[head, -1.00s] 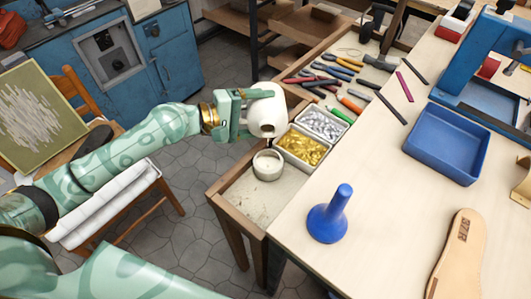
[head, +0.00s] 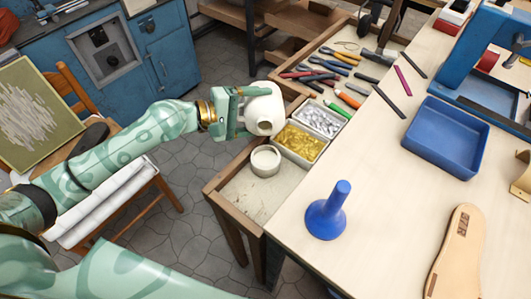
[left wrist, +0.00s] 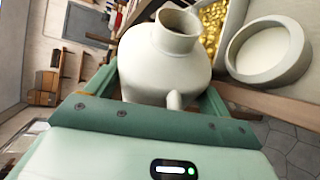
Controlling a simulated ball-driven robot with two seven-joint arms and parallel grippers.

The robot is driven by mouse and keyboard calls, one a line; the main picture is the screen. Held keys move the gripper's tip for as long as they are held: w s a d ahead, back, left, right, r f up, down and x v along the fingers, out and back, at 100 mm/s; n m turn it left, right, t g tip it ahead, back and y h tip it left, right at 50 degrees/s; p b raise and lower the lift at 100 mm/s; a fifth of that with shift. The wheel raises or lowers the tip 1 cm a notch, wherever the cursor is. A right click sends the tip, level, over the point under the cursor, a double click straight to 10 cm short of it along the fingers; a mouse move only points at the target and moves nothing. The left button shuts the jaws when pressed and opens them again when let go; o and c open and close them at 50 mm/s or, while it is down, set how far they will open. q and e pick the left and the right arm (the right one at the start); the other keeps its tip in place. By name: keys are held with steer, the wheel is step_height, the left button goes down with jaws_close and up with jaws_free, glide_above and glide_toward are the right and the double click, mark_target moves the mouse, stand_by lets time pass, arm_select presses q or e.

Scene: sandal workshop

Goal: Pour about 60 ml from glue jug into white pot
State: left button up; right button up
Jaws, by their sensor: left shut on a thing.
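The glue jug (head: 262,104) is white and rounded, with a short open neck. My left gripper (head: 246,111) is shut on it and holds it tilted in the air above the tray's far end. In the left wrist view the jug (left wrist: 160,62) sits between the fingers, its dark mouth facing away from the gripper. The white pot (head: 265,162) stands upright in the wooden tray, just below and in front of the jug. It also shows in the left wrist view (left wrist: 283,72), with a pale inside; I cannot tell the liquid level. No stream shows clearly. My right gripper is out of view.
Bins of gold (head: 301,143) and silver (head: 320,121) pieces stand beside the pot. The wooden tray (head: 255,198) is bare in front of it. A blue funnel-shaped thing (head: 326,213) and a blue tray (head: 446,138) are on the bench. Several tools lie behind the bins.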

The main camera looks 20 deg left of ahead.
arm_select(q)
steer(key=shift+r+p, duration=0.3)
steer(key=shift+p, duration=0.05)
steer(key=shift+f, duration=0.15)
stand_by(0.4)
